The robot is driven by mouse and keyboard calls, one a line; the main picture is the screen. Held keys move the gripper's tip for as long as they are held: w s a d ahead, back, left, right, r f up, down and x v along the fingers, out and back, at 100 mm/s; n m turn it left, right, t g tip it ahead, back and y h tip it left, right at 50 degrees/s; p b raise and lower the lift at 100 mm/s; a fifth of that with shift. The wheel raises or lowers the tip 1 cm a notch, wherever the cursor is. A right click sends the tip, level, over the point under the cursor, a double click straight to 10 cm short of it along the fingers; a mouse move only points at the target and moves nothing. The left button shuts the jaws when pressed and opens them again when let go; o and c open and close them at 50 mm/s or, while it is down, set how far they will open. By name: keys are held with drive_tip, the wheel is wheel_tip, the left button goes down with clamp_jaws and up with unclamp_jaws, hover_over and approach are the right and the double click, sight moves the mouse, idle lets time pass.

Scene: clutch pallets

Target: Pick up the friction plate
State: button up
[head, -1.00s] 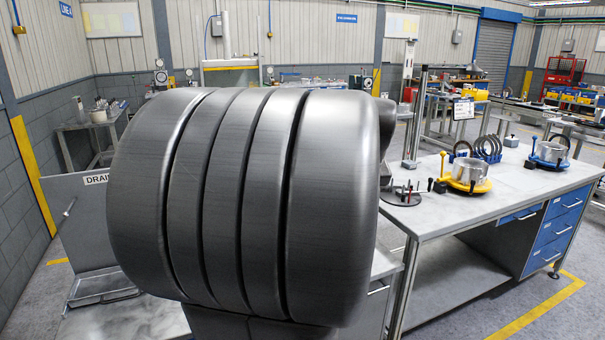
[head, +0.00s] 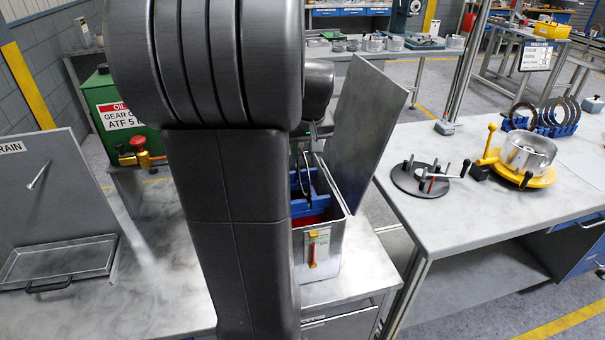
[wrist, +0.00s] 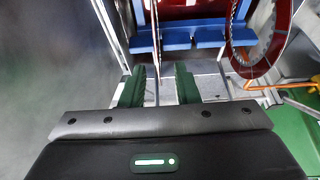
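In the wrist view, my gripper (wrist: 159,84) is open, with its two dark green fingers apart. A thin plate (wrist: 155,45), seen almost edge-on, runs down into the gap between the fingers. I see no finger pressed on it. A dark red toothed ring, a friction plate (wrist: 262,40), shows its face farther right. A blue rack (wrist: 178,41) lies beyond the fingers. In the head view, the rack (head: 325,188) and a dark plate (head: 304,175) are inside an open metal box (head: 325,255) with red at its bottom. My arm hides much of the box and the gripper.
The box's raised lid (head: 365,125) stands at its right. A green oil container (head: 118,105) and a shallow tray (head: 60,262) are on the left. On the right bench (head: 425,205) are a black round fixture (head: 420,180), a yellow-based fixture (head: 525,160) and a blue ring rack (head: 545,118).

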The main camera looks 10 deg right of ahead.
drive_tip(key=x, duration=0.3)
drive_tip(key=shift+d+f, duration=0.1)
drive_tip(key=shift+f, duration=0.2)
clamp_jaws()
drive_tip(key=shift+r, duration=0.15)
